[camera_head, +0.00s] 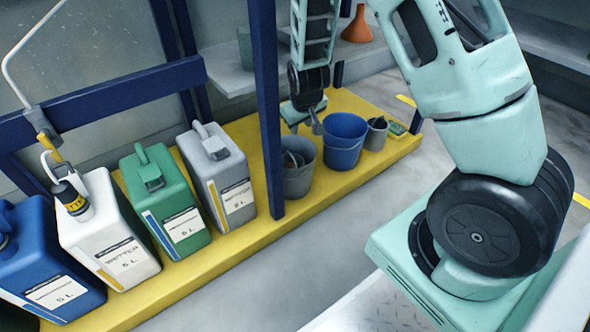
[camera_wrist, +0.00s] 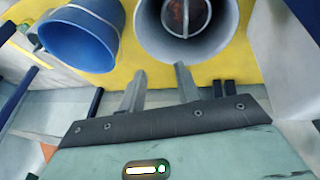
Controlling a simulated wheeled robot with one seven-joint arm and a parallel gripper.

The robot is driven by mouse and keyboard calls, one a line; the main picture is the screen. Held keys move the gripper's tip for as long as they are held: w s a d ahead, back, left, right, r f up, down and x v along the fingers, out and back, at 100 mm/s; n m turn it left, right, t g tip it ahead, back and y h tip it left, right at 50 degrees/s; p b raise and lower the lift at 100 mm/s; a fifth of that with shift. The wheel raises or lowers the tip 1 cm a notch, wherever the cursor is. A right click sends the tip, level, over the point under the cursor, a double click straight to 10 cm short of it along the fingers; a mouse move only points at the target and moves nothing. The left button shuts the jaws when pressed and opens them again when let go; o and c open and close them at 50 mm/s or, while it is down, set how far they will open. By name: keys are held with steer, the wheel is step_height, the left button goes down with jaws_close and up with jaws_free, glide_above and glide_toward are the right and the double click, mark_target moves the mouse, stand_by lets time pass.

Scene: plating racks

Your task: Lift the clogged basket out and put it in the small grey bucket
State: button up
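A grey bucket (camera_head: 299,180) stands on the yellow platform, left of a blue bucket (camera_head: 345,142). A dark, round, reddish-brown piece with a bar across it sits inside the grey bucket; it looks like the basket (camera_wrist: 197,14) and also shows faintly in the head view (camera_head: 292,160). A smaller grey pail (camera_head: 376,135) stands right of the blue bucket. My gripper (camera_head: 316,120) is above the grey and blue buckets, near their back rims. In the wrist view my gripper (camera_wrist: 158,82) has its fingers apart and empty, close to the grey bucket's rim.
Blue, white, green and grey canisters (camera_head: 227,175) line the platform (camera_head: 235,256) at left. A dark blue post (camera_head: 268,110) stands just left of the grey bucket. The floor in front is clear.

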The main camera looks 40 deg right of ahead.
steer(key=p+v, duration=1)
steer(key=v, duration=0.7)
